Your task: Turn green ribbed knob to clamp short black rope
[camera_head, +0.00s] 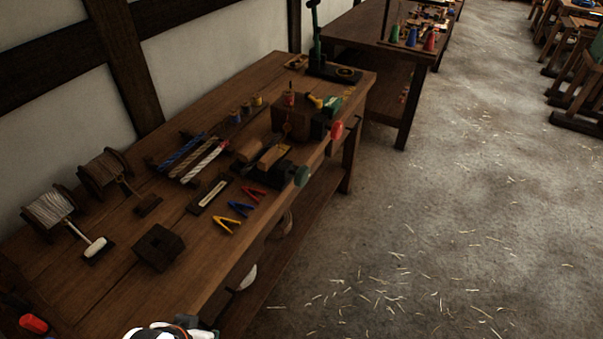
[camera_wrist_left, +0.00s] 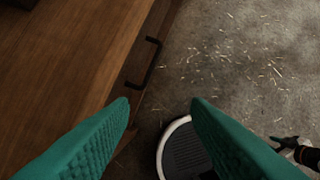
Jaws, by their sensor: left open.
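A green knob (camera_head: 301,176) sticks out at the bench's front edge, on the end of a dark clamp (camera_head: 285,168) with a wooden block on top. Its ribs are too small to make out. I cannot pick out the short black rope against the dark clamp. My left gripper (camera_wrist_left: 160,108) is open and empty, its two teal fingers wide apart over the bench's front edge and the floor. It is well away from the knob, which its wrist view does not show. What looks like my right gripper (camera_wrist_left: 284,142) shows small at that view's right edge; its jaws are unclear.
The wooden bench (camera_head: 110,285) also bears a red knob (camera_head: 337,130) on another fixture, yellow (camera_head: 227,222), blue and red V-shaped tools, a dark square block (camera_head: 158,247) and spools (camera_head: 50,209). A black handle (camera_wrist_left: 150,62) juts from its front. The straw-strewn floor (camera_head: 430,230) is open.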

